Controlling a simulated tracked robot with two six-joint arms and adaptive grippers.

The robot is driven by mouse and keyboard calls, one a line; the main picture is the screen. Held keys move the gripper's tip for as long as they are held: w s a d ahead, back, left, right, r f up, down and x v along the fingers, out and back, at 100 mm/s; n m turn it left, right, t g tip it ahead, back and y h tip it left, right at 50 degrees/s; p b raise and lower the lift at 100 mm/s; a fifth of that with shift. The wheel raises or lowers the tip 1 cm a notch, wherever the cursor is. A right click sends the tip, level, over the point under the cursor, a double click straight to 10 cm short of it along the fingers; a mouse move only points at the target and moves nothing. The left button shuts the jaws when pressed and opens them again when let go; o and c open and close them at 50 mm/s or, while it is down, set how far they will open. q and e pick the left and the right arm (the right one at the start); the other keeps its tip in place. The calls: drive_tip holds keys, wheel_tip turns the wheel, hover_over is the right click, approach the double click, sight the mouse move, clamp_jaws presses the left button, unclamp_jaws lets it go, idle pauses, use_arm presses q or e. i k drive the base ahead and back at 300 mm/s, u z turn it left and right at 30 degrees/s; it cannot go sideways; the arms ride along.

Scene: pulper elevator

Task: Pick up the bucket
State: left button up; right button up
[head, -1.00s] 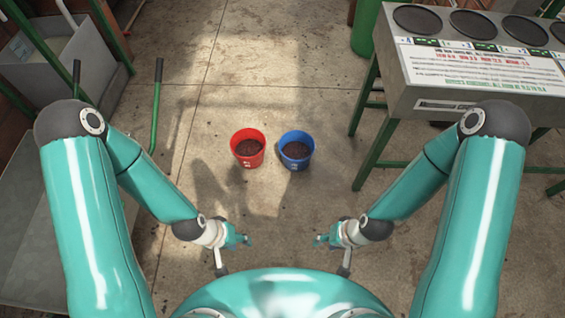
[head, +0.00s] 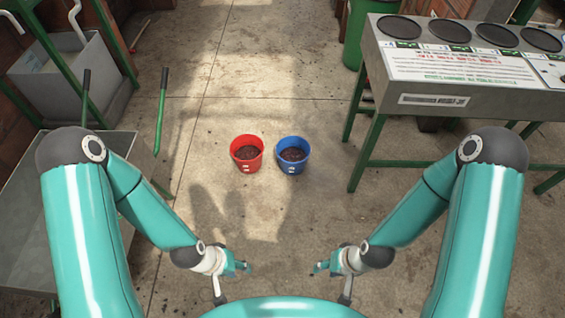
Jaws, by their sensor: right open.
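A red bucket (head: 247,154) and a blue bucket (head: 292,155) stand upright side by side on the concrete floor, a small gap between them. Both hold dark brown contents. My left gripper (head: 246,267) is nearer to me than the red bucket, apart from it and empty; its small fingers do not show clearly whether they are open. My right gripper (head: 316,268) is open and empty, nearer to me than the blue bucket and apart from it.
A grey metal stand (head: 430,90) with round black plates and green legs is at the right. A green bin (head: 361,35) stands behind it. At the left are a grey bin (head: 72,75) and a cart with green handles (head: 161,110). The floor around the buckets is clear.

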sight(293, 152)
drive_tip(key=z, duration=0.15)
drive_tip(key=i, duration=0.95)
drive_tip(key=u, duration=0.55)
drive_tip(key=k, duration=1.15)
drive_tip(key=z, duration=0.15)
drive_tip(key=i, duration=1)
drive_tip(key=z, duration=0.35)
drive_tip(key=i, duration=1.05)
drive_tip(key=u, duration=0.95)
